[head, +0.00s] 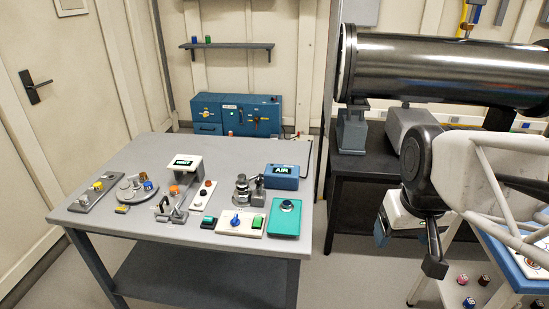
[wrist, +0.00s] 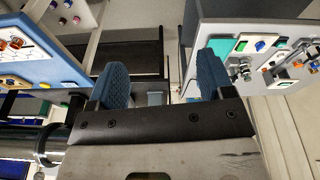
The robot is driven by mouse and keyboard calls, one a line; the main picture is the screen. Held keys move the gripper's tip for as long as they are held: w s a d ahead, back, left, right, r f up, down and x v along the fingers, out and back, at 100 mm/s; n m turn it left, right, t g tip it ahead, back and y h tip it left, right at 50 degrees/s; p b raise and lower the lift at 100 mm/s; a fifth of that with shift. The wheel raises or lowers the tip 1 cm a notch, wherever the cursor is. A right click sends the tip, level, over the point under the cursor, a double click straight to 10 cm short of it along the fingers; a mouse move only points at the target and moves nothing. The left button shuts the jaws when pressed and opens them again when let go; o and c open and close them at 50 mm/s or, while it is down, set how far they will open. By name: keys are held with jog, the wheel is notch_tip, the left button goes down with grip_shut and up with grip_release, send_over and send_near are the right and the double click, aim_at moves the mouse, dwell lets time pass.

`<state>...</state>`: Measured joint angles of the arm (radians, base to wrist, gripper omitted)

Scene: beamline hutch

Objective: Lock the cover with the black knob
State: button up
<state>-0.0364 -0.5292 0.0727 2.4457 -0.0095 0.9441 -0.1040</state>
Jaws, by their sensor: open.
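My gripper (head: 383,232) hangs to the right of the grey table in the head view, well apart from everything on it. Its two blue fingers are spread with nothing between them in the wrist view (wrist: 164,74). A dark round knob (head: 287,205) also sits on a teal plate (head: 286,226) at the right front. Which part is the cover, and whether it is locked, I cannot tell at this size.
The grey table (head: 128,219) also bears a blue AIR box (head: 282,170), a white-topped stand (head: 176,172), a panel with a blue knob (head: 229,231) and a round turntable (head: 149,190). A large dark cylinder (head: 440,70) lies behind my arm. Floor shows between table and arm.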

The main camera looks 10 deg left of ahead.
jog(key=w+a+r+n, duration=0.2)
jog(key=w+a+n, duration=0.25)
jog(key=w, duration=0.75)
jog(key=n+g, duration=0.2)
jog(key=n, duration=1)
send_over(259, 177)
notch_tip(259, 177, down, 16)
jog(key=shift+w+r, duration=0.15)
jog(key=shift+r, duration=0.1)
jog(key=shift+f, duration=0.2)
jog(key=shift+f, duration=3.75)
jog(key=shift+c, duration=0.3)
